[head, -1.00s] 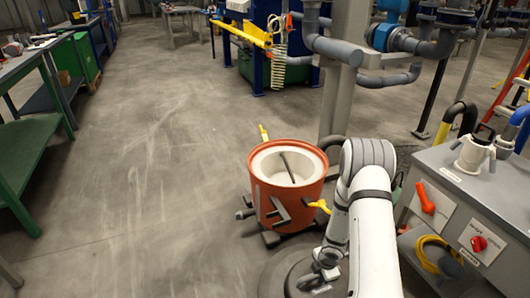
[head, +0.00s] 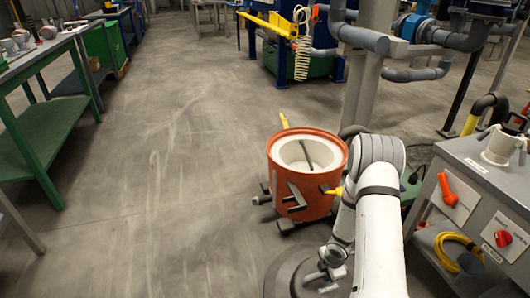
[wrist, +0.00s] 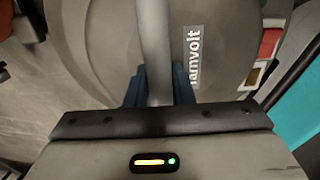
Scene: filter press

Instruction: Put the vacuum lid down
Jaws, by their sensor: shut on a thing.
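The vacuum lid (head: 283,279) is a dark grey round cover low in the head view, partly hidden by my arm. It fills most of the wrist view (wrist: 95,45), with a "ramvolt" label on it. My gripper (wrist: 159,88) has its blue fingers on both sides of the lid's grey bar handle (wrist: 155,35) and is shut on it. The orange vacuum drum (head: 281,165) stands open just beyond the lid, with a white inside and a dark tube in it. I cannot tell whether the lid touches the floor.
The yellow latches (head: 284,120) of the drum stick out. A grey control cabinet (head: 475,185) stands close at right. A green workbench (head: 38,143) is at left. The floor (head: 150,210) between bench and drum is clear.

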